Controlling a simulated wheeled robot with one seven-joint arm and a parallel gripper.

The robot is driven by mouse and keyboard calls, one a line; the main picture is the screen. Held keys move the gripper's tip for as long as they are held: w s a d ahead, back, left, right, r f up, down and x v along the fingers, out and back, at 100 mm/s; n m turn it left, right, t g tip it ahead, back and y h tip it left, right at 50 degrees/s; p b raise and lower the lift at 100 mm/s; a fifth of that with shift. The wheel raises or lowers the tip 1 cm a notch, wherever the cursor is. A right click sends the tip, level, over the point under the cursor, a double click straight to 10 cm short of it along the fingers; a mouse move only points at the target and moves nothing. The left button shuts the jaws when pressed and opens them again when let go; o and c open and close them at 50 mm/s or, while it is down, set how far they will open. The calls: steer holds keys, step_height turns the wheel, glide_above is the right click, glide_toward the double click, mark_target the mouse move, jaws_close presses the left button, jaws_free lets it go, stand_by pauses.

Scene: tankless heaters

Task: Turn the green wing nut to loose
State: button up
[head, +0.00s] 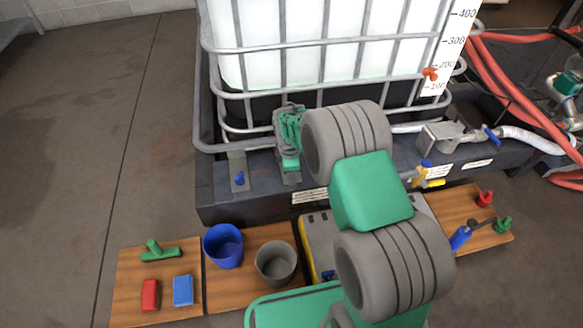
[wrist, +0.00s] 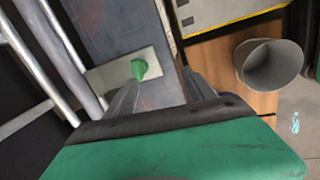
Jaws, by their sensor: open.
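The green wing nut (wrist: 139,69) sits on a pale plate (wrist: 104,74) on the dark ledge in the wrist view. My gripper (wrist: 160,92) is open in the wrist view, with its two dark fingers spread and nothing between them. The nut is just ahead of the left fingertip, apart or barely touching; I cannot tell which. In the head view my arm covers much of the middle, and a green shape shows at the ledge left of it, too small to tell clearly.
A white caged tank (head: 300,45) stands behind the ledge. A blue wing nut (head: 239,179) is on the ledge to the left. A blue cup (head: 223,245), a grey cup (head: 275,262), and red (head: 150,295) and blue (head: 183,290) blocks stand on wooden boards in front.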

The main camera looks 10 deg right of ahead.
steer(key=w+f+m+b, duration=0.1)
steer(key=w+f+m, duration=0.1)
steer(key=m, duration=0.4)
steer(key=w+d+f+m+t+b, duration=0.1)
steer(key=w+f+m, duration=0.1)
steer(key=m, duration=0.4)
steer(key=w+f+m+t+b, duration=0.1)
steer(key=w+f+m+b, duration=0.1)
steer(key=m, duration=0.5)
steer(key=shift+w+d+f, duration=0.2)
steer(key=shift+w+f, duration=0.05)
steer(key=shift+f, duration=0.15)
steer(key=shift+c, duration=0.2)
steer(key=c, duration=1.3)
